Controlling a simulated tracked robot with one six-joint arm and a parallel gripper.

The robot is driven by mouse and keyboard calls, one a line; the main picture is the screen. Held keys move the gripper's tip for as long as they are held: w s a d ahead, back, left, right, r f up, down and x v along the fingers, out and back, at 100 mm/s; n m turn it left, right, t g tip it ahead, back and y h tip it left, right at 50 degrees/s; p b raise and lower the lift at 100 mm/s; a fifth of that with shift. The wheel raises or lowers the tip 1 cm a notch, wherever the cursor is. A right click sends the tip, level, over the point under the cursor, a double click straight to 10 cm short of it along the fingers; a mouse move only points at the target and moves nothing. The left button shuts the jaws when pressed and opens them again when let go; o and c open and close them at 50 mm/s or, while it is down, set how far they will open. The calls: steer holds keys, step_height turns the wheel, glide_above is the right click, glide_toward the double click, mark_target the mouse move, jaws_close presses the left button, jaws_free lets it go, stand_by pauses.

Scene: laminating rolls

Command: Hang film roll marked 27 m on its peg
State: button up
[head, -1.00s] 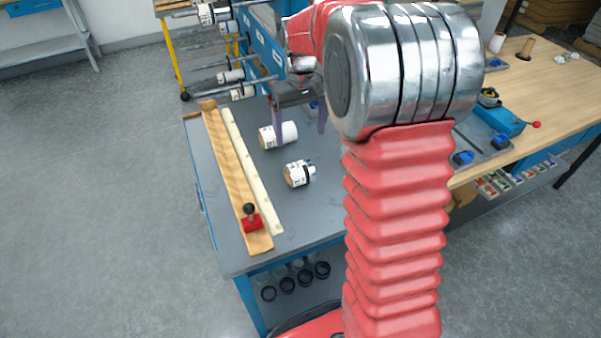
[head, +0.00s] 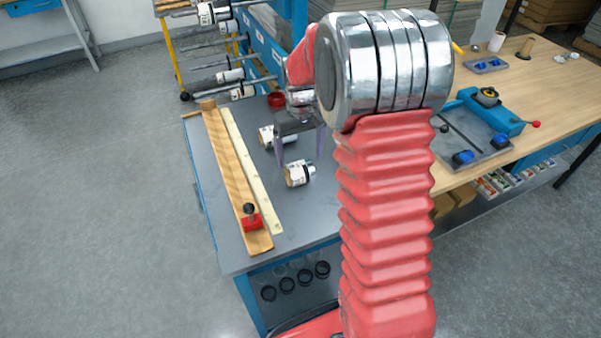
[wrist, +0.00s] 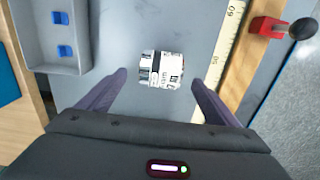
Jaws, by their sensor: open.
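A short white film roll with a dark band (head: 297,174) lies on its side on the grey bench top. It also shows in the wrist view (wrist: 160,70), with printed label text I cannot read surely. A second white roll (head: 266,137) lies behind it, partly hidden by my gripper. My gripper (head: 300,157) is open and empty above the nearer roll. In the wrist view its fingers (wrist: 160,82) stand on either side of that roll, apart from it. The peg rack (head: 240,50) at the back left has several horizontal pegs, some carrying rolls.
A wooden strip and pale ruler (head: 253,178) with a red stop (head: 251,221) lie along the bench's left side. A small red object (head: 276,99) sits near the rack. A blue-handled device (head: 492,105) stands on the right. The front of the bench is clear.

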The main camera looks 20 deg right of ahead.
mark_target(299, 165)
steer(key=shift+w+a+f, duration=0.1)
steer(key=shift+f, duration=2.5)
steer(key=shift+c, duration=0.3)
steer(key=c, duration=1.1)
steer(key=shift+r, duration=0.15)
step_height(299, 165, up, 10)
steer(key=shift+f, duration=0.1)
steer(key=shift+w, duration=0.1)
